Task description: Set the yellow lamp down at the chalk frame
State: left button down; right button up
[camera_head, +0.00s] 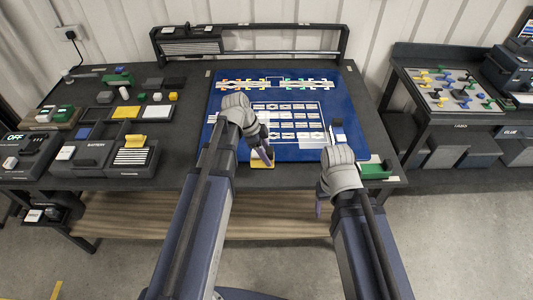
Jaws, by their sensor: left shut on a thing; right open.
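My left gripper (263,150) is over the front part of the blue board (215,135), fingers pointing down. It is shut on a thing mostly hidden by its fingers. A yellow piece (262,163) shows right at the fingertips, at the board's front edge; I take it for the yellow lamp. Whether it touches the board I cannot tell. Thin white outlines are drawn on the board; which one is the chalk frame I cannot tell. My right gripper (322,200) is open and empty, in front of the table's front edge.
White cards in rows and coloured pieces cover the board's middle and back. A small blue-and-white item (338,132) stands at its right, a green tray (375,170) at the front right corner. Boxes and blocks, some yellow (135,141), crowd the table's left.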

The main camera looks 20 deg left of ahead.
pick_arm(q)
jog(key=shift+r+p, duration=0.65)
jog(key=shift+r, duration=0.5)
pick_arm(e)
jog(key=shift+r, duration=1.15)
pick_arm(q)
notch_tip(320, 180, up, 3)
jog(key=p, duration=0.3)
jog(key=shift+r, duration=0.2)
jog(key=shift+f, duration=0.1)
pick_arm(e)
notch_tip(320, 180, up, 3)
jog(key=shift+r, duration=0.1)
